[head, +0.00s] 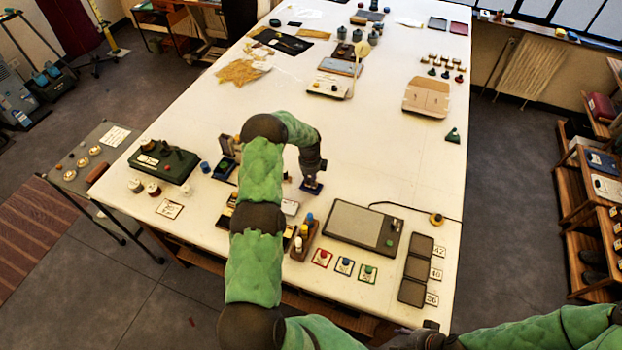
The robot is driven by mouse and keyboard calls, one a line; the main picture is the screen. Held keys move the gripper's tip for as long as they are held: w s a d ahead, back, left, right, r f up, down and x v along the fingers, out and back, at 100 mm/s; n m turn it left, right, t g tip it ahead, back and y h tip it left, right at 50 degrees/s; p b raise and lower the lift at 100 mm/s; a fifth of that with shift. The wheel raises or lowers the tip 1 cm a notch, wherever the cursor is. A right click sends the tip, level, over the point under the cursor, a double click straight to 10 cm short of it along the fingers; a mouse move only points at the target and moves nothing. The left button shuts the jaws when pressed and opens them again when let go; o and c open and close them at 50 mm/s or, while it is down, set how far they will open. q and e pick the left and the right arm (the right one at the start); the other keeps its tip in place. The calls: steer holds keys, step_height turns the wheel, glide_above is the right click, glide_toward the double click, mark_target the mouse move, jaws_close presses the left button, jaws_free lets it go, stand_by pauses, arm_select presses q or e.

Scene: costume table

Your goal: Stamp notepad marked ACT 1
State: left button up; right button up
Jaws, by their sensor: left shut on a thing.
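My left gripper (311,178) reaches over the white table and points down. It is shut on a small stamp with a dark blue base (313,188), just above or touching the tabletop; I cannot tell which. A small pale pad (290,207) lies to its lower left, partly beside my arm. No ACT 1 marking is readable, so I cannot tell which item is that notepad. My right arm comes in at the bottom right, and its dark end (424,339) is low at the table's front edge; its fingers are not clear.
A grey panel device (358,224) and dark trays (412,291) stand to the right. Bottles in a wooden holder (303,240) and several coloured stamps on cards (344,266) are near the front. A green machine (164,161) is at the left. The table's middle (372,145) is clear.

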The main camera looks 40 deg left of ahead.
arm_select(q)
steer(key=shift+s+d+f, duration=0.1)
steer(key=shift+s, duration=0.05)
steer(key=shift+r, duration=0.6)
steer(key=shift+r+p, duration=1.15)
steer(key=shift+r, duration=1.75)
